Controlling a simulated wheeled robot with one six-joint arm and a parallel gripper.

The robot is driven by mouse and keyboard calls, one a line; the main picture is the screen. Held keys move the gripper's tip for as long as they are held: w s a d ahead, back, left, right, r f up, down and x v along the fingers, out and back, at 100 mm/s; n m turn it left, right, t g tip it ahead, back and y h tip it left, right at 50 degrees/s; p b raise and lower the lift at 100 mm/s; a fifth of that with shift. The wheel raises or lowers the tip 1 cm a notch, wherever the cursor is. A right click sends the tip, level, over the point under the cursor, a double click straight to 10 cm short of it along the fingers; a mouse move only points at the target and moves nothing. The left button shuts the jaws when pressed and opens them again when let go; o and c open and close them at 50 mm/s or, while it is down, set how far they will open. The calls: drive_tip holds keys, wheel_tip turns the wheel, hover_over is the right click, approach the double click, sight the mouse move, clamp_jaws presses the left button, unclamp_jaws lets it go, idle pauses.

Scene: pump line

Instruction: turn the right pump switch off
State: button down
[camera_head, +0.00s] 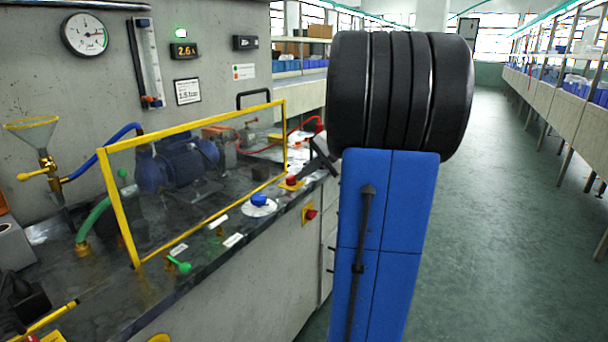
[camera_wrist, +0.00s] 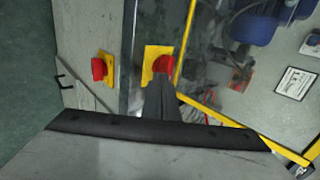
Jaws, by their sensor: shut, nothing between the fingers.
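A red switch knob (camera_head: 292,180) on a yellow plate sits at the right end of the bench top. It also shows in the wrist view (camera_wrist: 162,65), with its yellow plate (camera_wrist: 149,62) beside it. A second red knob (camera_head: 311,214) on a yellow plate is on the bench's front face, and shows left of the first in the wrist view (camera_wrist: 99,69). My gripper (camera_head: 302,176) is shut and empty, its tips close at the bench-top red knob. In the wrist view the fingers (camera_wrist: 160,84) overlap the knob's lower edge; I cannot tell whether they touch. The knob's setting is unclear.
A yellow-framed clear guard (camera_head: 195,110) stands before a blue pump (camera_head: 175,165). A blue knob (camera_head: 258,200) on a white disc and a green handle (camera_head: 179,264) line the bench's front edge. The aisle floor (camera_head: 500,220) at right is clear.

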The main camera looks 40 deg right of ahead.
drive_tip(key=shift+w+d+n+y, duration=0.2)
drive_tip(key=shift+d+n+y, duration=0.1)
drive_tip(key=shift+n+y, duration=0.3)
drive_tip(key=n+y, duration=0.1)
drive_tip(key=w+n+g+y, duration=0.1)
drive_tip(key=n, duration=0.1)
drive_tip(key=shift+d+g, duration=0.3)
drive_tip(key=shift+d, duration=0.05)
drive_tip(key=n+g, duration=0.1)
drive_tip(key=w+n+g+y, duration=0.1)
drive_tip(key=n, duration=0.1)
drive_tip(key=n+y, duration=0.1)
drive_tip(key=shift+w+d+n+g, duration=0.25)
drive_tip(key=shift+d+n+g, duration=0.05)
drive_tip(key=shift+g, duration=0.1)
drive_tip(key=shift+w, duration=0.9)
drive_tip(key=shift+w+a, duration=0.25)
drive_tip(key=shift+w, duration=0.25)
drive_tip(key=shift+w+a, duration=0.1)
drive_tip(key=shift+w, duration=0.05)
